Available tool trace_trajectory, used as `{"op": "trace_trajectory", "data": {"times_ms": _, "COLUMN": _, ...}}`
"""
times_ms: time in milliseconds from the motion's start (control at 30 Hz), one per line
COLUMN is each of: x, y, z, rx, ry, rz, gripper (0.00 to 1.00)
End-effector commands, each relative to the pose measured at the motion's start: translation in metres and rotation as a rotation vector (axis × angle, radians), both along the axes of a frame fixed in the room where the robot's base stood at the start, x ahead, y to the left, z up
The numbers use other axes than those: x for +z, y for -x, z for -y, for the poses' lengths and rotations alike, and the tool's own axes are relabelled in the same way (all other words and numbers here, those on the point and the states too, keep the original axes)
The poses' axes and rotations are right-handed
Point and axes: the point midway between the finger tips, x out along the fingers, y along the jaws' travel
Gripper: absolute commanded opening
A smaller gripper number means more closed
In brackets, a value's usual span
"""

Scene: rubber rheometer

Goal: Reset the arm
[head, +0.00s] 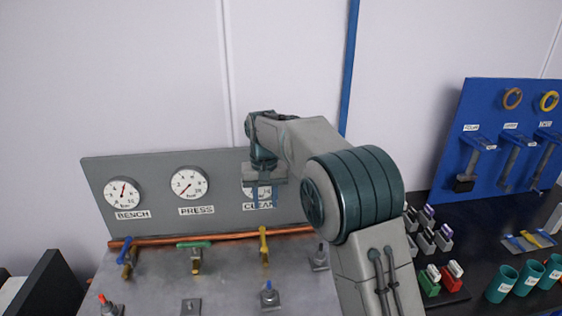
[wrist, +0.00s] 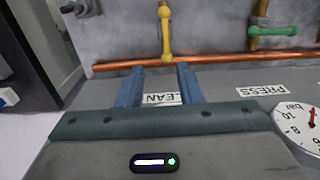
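My arm reaches up and forward over the bench in the head view. My gripper (head: 264,202) hangs in front of the right-hand gauge (head: 248,191) on the grey panel and partly covers it and its label. In the wrist view my gripper (wrist: 158,83) shows two blue fingers spread apart, with nothing between them but the panel and part of the "CLEAN" label (wrist: 161,99). A yellow-handled valve (wrist: 165,34) on the copper pipe stands beyond the fingertips, apart from them.
The grey panel also carries the BENCH gauge (head: 123,193) and PRESS gauge (head: 189,184). A copper pipe (head: 218,236) runs below with a blue valve (head: 125,250) and a green valve (head: 194,256). On the right are a blue tool board (head: 480,110) and teal cups (head: 502,283).

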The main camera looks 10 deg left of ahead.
Motion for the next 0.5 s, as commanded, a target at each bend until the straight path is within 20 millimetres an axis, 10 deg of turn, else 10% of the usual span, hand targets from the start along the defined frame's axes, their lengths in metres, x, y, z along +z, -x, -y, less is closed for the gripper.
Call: {"op": "trace_trajectory", "data": {"times_ms": 500, "x": 0.064, "y": 0.109, "z": 0.162, "rx": -0.126, "ry": -0.043, "rz": 0.114, "gripper": 0.33}}
